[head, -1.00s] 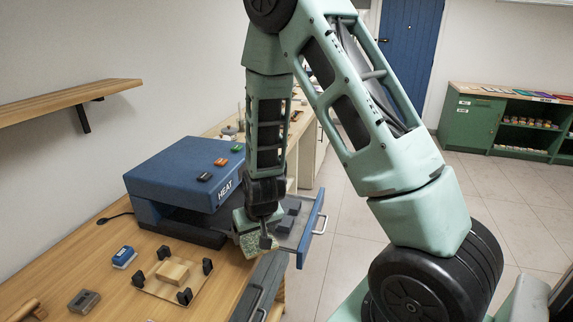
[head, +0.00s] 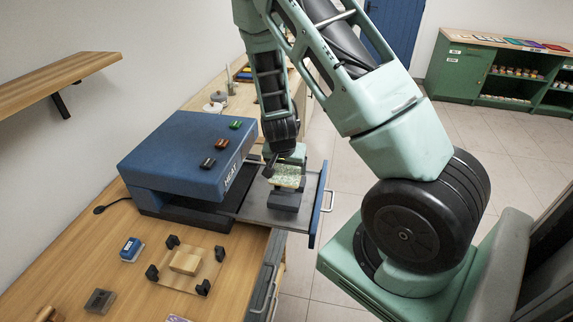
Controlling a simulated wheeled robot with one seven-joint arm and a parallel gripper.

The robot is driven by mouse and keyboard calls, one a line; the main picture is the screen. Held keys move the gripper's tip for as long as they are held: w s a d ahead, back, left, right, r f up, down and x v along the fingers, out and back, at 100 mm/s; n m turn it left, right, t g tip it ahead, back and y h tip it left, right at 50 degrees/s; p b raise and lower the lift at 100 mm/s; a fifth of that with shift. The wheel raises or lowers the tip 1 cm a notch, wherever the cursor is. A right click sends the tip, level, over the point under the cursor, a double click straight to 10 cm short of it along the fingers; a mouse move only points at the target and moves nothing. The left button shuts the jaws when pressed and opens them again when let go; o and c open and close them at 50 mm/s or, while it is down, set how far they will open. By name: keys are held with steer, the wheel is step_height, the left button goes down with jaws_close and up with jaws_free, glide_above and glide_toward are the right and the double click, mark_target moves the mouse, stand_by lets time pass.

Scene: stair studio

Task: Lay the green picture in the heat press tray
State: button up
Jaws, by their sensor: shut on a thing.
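The heat press (head: 185,155) is a blue box marked HEAT on the wooden bench. Its grey tray (head: 255,211) is slid out to the right, with a blue front and a metal handle. My gripper (head: 284,172) is over the tray, shut on a small greenish speckled picture (head: 287,177). The picture is partly hidden by the gripper. A dark block (head: 284,200) shows on the tray just below the picture; I cannot tell whether they touch.
A wooden board with black corner posts and a small block (head: 186,262) lies on the bench front. A blue-and-white stamp-like thing (head: 131,249) and a grey box (head: 100,300) are near it. A wall shelf (head: 60,82) juts out at left. A green cabinet (head: 500,75) stands far right.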

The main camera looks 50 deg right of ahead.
mark_target(287, 191)
steer(key=shift+f+b, duration=2.5)
steer(key=shift+f, duration=0.85)
steer(key=shift+f, duration=0.15)
steer(key=o, duration=0.9)
steer(key=shift+r+p, duration=3.2)
steer(key=shift+r, duration=0.9)
steer(key=shift+f, duration=0.1)
